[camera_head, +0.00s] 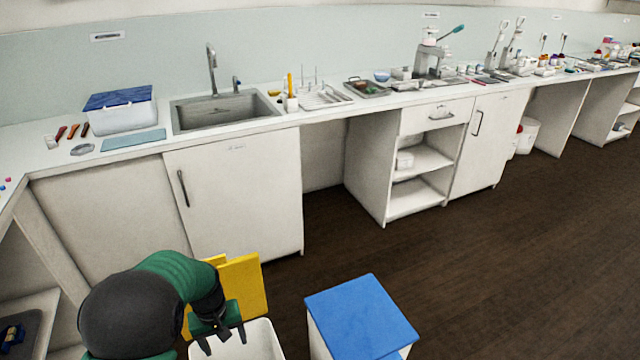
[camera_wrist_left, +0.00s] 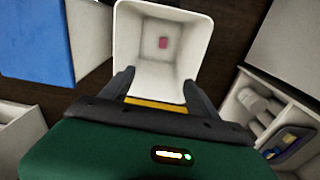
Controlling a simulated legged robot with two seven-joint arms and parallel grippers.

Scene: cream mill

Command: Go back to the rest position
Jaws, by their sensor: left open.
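In the left wrist view the two fingertips (camera_wrist_left: 123,78) point at the white bin (camera_wrist_left: 135,45), and a small pink-red object (camera_wrist_left: 163,43) lies on the bin's floor. The yellow panel (camera_head: 243,284) stands right behind the bin. My right gripper is in neither view.
A blue-topped white box (camera_head: 360,315) stands on the floor right of the bin. A long white counter (camera_head: 240,128) runs along the wall with a sink (camera_head: 222,108), a blue-lidded box (camera_head: 122,112) and several tools. The dark floor (camera_head: 490,260) at right is clear.

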